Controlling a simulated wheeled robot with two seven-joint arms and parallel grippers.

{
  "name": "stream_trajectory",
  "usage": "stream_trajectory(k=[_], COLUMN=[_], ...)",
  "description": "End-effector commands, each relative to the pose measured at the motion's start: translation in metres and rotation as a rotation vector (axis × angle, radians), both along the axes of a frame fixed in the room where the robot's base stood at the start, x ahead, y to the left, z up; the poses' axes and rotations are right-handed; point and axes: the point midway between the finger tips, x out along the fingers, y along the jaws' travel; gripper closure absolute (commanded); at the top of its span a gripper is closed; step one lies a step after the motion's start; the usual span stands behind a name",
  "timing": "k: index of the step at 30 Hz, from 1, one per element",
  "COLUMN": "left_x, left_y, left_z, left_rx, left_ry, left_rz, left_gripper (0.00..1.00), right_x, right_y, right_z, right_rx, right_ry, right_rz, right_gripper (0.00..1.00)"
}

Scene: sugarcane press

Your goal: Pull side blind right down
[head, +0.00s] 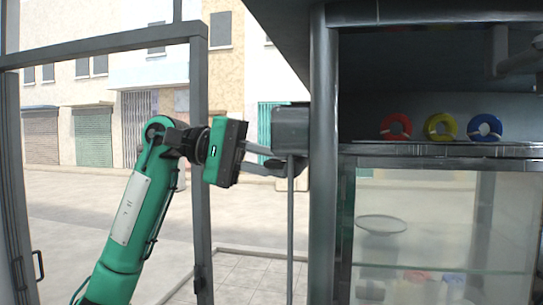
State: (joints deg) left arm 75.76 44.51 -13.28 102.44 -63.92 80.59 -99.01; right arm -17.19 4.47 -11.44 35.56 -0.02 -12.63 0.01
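My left gripper (278,162) reaches in from the left, its two fingers pointing right. Its fingertips are at the underside of a dark grey box-like part (290,130) beside the stall's upright post. A thin vertical grey rod (290,230) runs down from below this part. The fingertips overlap the top of the rod, and I cannot tell whether they grip anything. I cannot make out a blind sheet for certain; the box-like part may belong to the side blind. My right gripper is not in view.
A thick dark post (323,200) stands right of the gripper. Right of it are a glass cabinet (440,230) and a shelf with red, yellow and blue rings (440,127). A grey frame (200,200) stands left, behind my arm. Open pavement lies beyond.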

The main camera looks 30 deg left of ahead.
Motion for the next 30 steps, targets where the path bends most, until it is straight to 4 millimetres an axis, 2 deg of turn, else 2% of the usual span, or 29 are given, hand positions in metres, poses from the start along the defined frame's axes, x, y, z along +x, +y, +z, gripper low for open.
stream_trajectory(k=[8,11,20,26,30], left_x=[0.001,0.001,0.001,0.001,0.001], left_y=[-0.001,-0.001,-0.001,-0.001,-0.001], left_z=[-0.001,-0.001,-0.003,-0.024,-0.050], left_rx=[0.000,0.000,-0.001,0.001,0.001], left_ry=[0.001,0.001,0.000,0.001,0.001], left_rz=[0.000,0.001,0.001,0.001,0.001], left_gripper=[0.85,1.00,1.00,1.00,1.00], right_x=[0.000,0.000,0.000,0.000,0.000], right_y=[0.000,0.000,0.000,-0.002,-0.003], right_z=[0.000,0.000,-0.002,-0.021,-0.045], right_rx=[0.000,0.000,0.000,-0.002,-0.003], right_ry=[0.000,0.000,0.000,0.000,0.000], right_rz=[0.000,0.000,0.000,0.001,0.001], right_gripper=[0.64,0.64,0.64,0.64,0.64])
